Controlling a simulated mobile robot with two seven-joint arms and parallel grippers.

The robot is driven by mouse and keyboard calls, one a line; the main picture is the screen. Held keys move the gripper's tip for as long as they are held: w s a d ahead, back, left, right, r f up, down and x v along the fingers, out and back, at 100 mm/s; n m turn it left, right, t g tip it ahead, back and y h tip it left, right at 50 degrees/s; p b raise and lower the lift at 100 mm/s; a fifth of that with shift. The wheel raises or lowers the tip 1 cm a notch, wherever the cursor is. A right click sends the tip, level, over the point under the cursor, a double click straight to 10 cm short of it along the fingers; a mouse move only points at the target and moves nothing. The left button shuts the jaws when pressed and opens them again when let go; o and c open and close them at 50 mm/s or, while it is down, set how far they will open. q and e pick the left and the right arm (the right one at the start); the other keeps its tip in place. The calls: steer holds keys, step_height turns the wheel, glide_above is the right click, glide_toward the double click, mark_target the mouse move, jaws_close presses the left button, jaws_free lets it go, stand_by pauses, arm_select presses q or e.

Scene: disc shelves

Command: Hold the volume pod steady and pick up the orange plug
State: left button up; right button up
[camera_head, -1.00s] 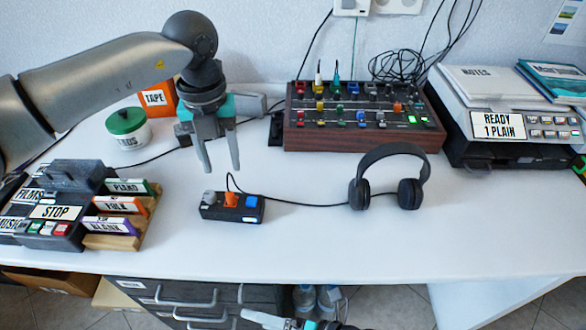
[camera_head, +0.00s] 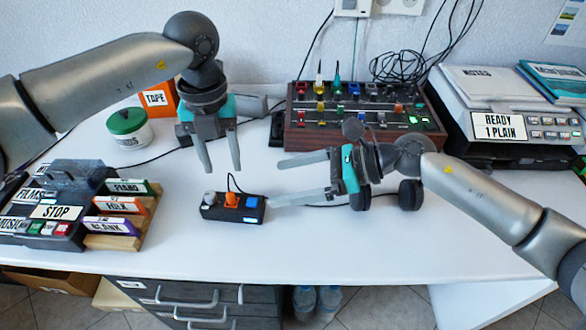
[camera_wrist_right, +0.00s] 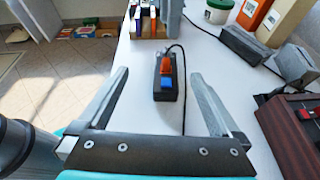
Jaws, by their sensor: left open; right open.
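The volume pod (camera_head: 214,213) is a small black box on the white desk. It carries a grey knob (camera_head: 209,197), the orange plug (camera_head: 231,199) and a blue block (camera_head: 251,201). In the right wrist view the pod (camera_wrist_right: 167,94) lies ahead between the fingers, with the orange plug (camera_wrist_right: 166,65) beyond the blue block. My left gripper (camera_head: 222,171) is open and empty, pointing down just above and behind the pod. My right gripper (camera_head: 276,181) is open and empty, to the right of the pod with its fingers pointing left.
Headphones (camera_head: 410,194) stand partly hidden behind my right gripper. A mixer (camera_head: 300,138) is at the back, with a printer-like machine (camera_head: 500,125) at right. A cassette rack (camera_head: 118,240) and a green-lidded jar (camera_head: 128,128) are at left. The front desk strip is clear.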

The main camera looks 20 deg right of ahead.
glide_toward(259, 205)
steer(key=shift+w+a+f+n+t, duration=0.1)
steer(key=shift+w+a+n+t, duration=0.05)
steer(key=shift+a, duration=0.35)
steer(key=shift+w+a+f+n+t, duration=0.1)
steer(key=shift+w+a+n+t, duration=0.1)
steer(key=shift+a, duration=0.25)
steer(key=x, duration=0.7)
steer(key=shift+a+f, duration=0.2)
steer(key=shift+f, duration=0.2)
steer(key=shift+c, duration=0.2)
